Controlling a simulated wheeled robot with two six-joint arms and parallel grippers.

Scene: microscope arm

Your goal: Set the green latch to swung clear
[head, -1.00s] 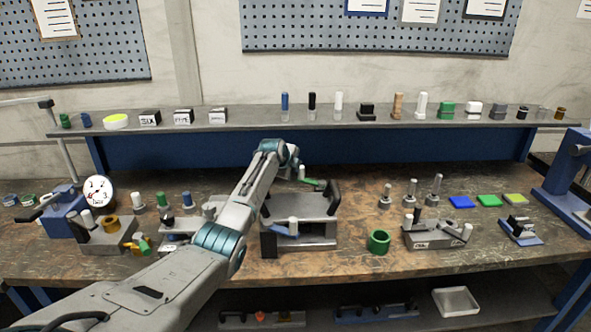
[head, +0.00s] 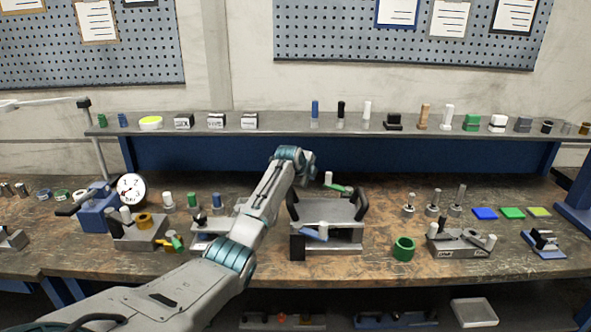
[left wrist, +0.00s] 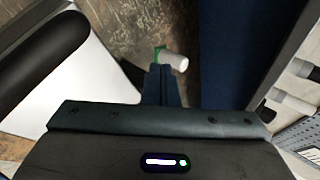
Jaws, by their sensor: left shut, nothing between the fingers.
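The green latch (head: 339,187) lies at the back of the grey metal fixture (head: 328,211), with an upright white knob (head: 328,178) at its left end. In the left wrist view the white knob (left wrist: 173,61) shows just beyond my fingertips, with a small bit of the green latch (left wrist: 157,53) beside it. My left gripper (left wrist: 158,69) is shut and empty, its tips close to the knob; I cannot tell whether they touch. In the head view my left gripper (head: 309,168) is mostly hidden at the arm's end, left of the knob. My right gripper is not in view.
The fixture has black handles (head: 361,204) and a blue lever (head: 312,234) at its front. A green ring (head: 403,249) stands to its right. A grey shelf (head: 285,128) with several small items runs behind. Bare bench lies between fixture and shelf.

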